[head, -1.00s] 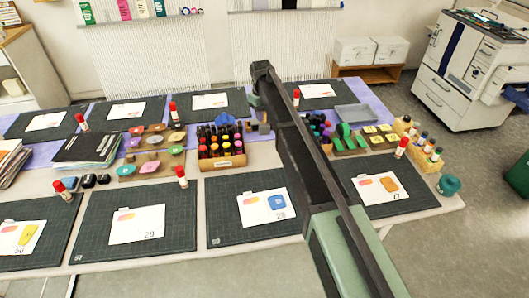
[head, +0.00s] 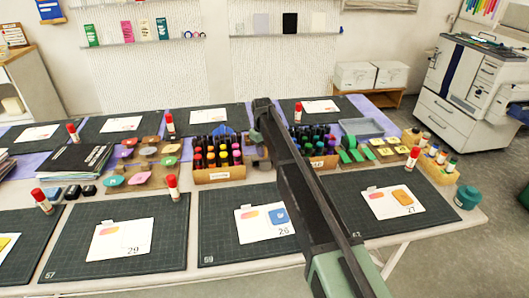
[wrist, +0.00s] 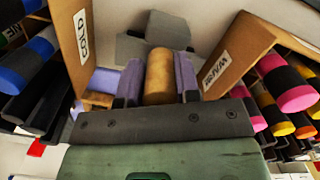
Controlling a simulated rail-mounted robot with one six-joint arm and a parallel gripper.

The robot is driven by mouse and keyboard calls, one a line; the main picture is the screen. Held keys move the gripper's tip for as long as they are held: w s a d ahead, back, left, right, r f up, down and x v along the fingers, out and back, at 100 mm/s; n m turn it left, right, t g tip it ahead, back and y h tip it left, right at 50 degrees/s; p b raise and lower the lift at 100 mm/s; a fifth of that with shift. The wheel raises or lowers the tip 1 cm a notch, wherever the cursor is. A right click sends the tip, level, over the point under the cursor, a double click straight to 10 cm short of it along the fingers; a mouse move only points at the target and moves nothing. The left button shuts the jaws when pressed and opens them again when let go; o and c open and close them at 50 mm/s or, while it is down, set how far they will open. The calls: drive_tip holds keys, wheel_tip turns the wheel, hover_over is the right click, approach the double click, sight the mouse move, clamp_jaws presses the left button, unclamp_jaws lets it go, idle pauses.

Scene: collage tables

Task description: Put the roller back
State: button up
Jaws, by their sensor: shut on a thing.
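The roller is a tan cylinder (wrist: 158,75) in the wrist view, lengthwise between the two purple-padded fingers. My gripper (wrist: 158,85) is shut on it. In the head view my gripper (head: 262,158) is low in the gap between two pen crates, small and partly hidden by my arm; I cannot make out the roller there. A grey slab (wrist: 150,45) shows past the roller's far end. Whether the roller touches it or the table, I cannot tell.
The warm crate (head: 220,175) and cold crate (head: 318,161), both full of pens, stand close on either side. Cutting mats (head: 225,245) with cards lie in front. Stamp pads (head: 143,178) and glue sticks (head: 172,187) are to the left, a grey tray (head: 362,129) to the right.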

drive_tip(key=shift+s+f+b, duration=0.15)
drive_tip(key=shift+f+b, duration=0.25)
drive_tip(key=shift+b, duration=0.05)
clamp_jaws()
drive_tip(key=o, duration=0.5)
unclamp_jaws()
drive_tip(key=shift+o, duration=1.4)
drive_tip(key=shift+w+f, duration=0.15)
drive_tip(key=shift+w, duration=0.05)
drive_tip(key=shift+o, duration=1.1)
drive_tip(key=r+p, duration=1.3)
drive_tip(key=shift+w+a+r, duration=0.15)
drive_tip(key=shift+w+a, duration=0.15)
drive_tip(key=shift+a, duration=0.05)
